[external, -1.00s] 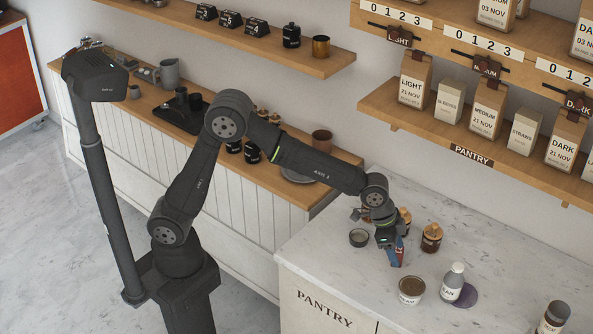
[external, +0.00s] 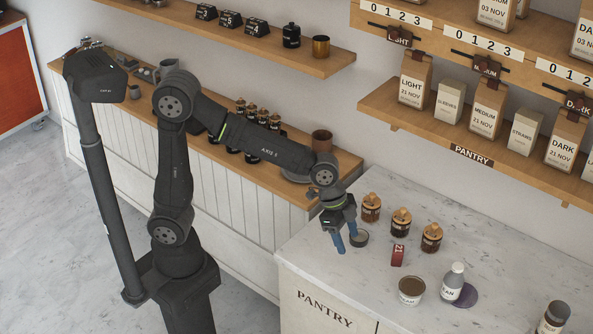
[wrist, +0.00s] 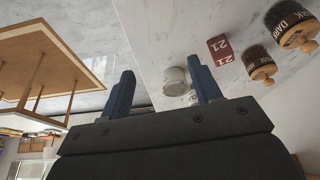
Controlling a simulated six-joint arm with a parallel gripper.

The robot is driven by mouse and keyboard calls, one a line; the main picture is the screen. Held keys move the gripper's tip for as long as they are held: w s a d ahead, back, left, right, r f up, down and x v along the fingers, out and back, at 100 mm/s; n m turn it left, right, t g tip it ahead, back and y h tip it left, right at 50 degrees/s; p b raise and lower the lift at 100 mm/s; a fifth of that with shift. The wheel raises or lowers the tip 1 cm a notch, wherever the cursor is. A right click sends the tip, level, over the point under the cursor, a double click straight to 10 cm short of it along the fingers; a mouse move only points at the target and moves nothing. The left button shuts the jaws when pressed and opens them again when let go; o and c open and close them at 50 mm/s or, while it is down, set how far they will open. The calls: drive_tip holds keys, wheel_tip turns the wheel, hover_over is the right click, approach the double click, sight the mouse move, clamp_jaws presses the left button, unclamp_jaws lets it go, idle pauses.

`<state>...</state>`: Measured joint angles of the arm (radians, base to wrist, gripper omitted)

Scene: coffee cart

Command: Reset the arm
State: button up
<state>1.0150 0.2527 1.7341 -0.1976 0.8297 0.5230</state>
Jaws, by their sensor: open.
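My gripper (external: 346,245) hangs over the front left part of the marble counter, its two blue fingers pointing down. It also shows in the wrist view (wrist: 162,68), where the fingers are apart with nothing held between them. My arm is bent, with its elbow raised above my base. In the external view a small round tin (external: 361,239) appears just right of the fingers; it also shows in the wrist view (wrist: 175,82). A small red block (external: 398,256) stands on the counter, apart from my gripper.
Several wooden-lidded jars (external: 401,222) stand behind the red block. Pantry shelves with bags (external: 486,108) hang above. A wooden cabinet (external: 238,195) runs behind my arm.

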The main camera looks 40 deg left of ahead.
drive_tip(key=s+a+m+g, duration=0.15)
drive_tip(key=s+a, duration=0.25)
drive_tip(key=a, duration=0.6)
drive_tip(key=w+a+f, duration=0.1)
drive_tip(key=w+f, duration=0.3)
drive_tip(key=w, duration=0.2)
drive_tip(key=shift+a+f+m, duration=0.25)
drive_tip(key=shift+f+m, duration=0.05)
drive_tip(key=shift+m, duration=0.15)
